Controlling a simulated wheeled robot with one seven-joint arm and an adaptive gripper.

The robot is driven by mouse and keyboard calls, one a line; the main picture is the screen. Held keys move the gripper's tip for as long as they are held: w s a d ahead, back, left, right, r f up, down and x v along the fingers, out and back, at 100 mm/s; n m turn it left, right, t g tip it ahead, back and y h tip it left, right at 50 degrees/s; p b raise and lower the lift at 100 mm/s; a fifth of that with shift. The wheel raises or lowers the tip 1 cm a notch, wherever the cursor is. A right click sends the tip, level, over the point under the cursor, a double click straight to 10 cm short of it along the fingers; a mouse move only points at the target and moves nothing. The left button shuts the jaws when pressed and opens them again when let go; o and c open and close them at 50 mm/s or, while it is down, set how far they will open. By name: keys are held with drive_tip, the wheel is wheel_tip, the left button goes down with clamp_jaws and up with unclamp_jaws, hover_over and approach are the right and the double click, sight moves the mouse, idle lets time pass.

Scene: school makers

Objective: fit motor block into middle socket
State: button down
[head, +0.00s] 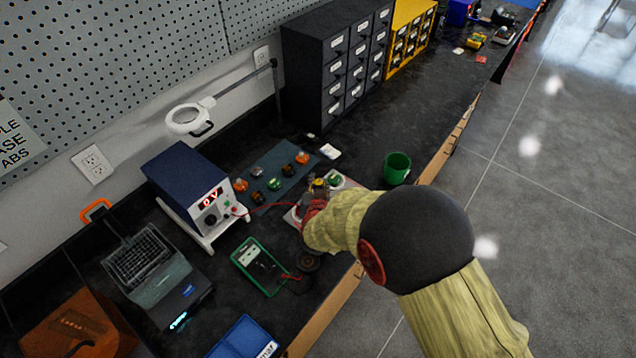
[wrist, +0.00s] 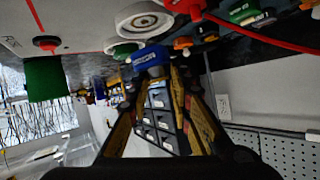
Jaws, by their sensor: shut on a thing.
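In the wrist view my gripper (wrist: 152,75) is shut on a blue block (wrist: 150,56), which looks like the motor block. A pale board (wrist: 75,15) lies close by, with a white round ring (wrist: 145,19) on it beside the held block. A green piece (wrist: 124,50) and a red piece (wrist: 46,42) are on or near the board. In the head view my gripper (head: 318,186) is over the pale board (head: 293,217), and my arm hides much of the board. A green piece (head: 335,180) shows beyond the gripper. I cannot tell which socket is the middle one.
A dark mat (head: 262,197) with several coloured parts lies behind the board. A power supply (head: 178,183) with a red cable, a green meter (head: 258,268) and a green cup (head: 397,168) stand around it. Drawer cabinets (head: 322,80) and a magnifier lamp (head: 188,119) are farther back.

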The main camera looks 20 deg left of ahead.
drive_tip(key=shift+f+b, duration=0.65)
drive_tip(key=shift+f, duration=0.6)
drive_tip(key=shift+a+f+b, duration=0.15)
drive_tip(key=shift+f+b, duration=0.2)
drive_tip(key=shift+f, duration=0.1)
idle(0.7)
drive_tip(key=c, duration=1.9)
unclamp_jaws()
drive_tip(key=shift+s, duration=0.1)
drive_tip(key=shift+p+v, duration=1.9)
drive_tip(key=shift+v, duration=1.7)
drive_tip(key=shift+p+v, duration=0.85)
drive_tip(key=shift+v, duration=1.05)
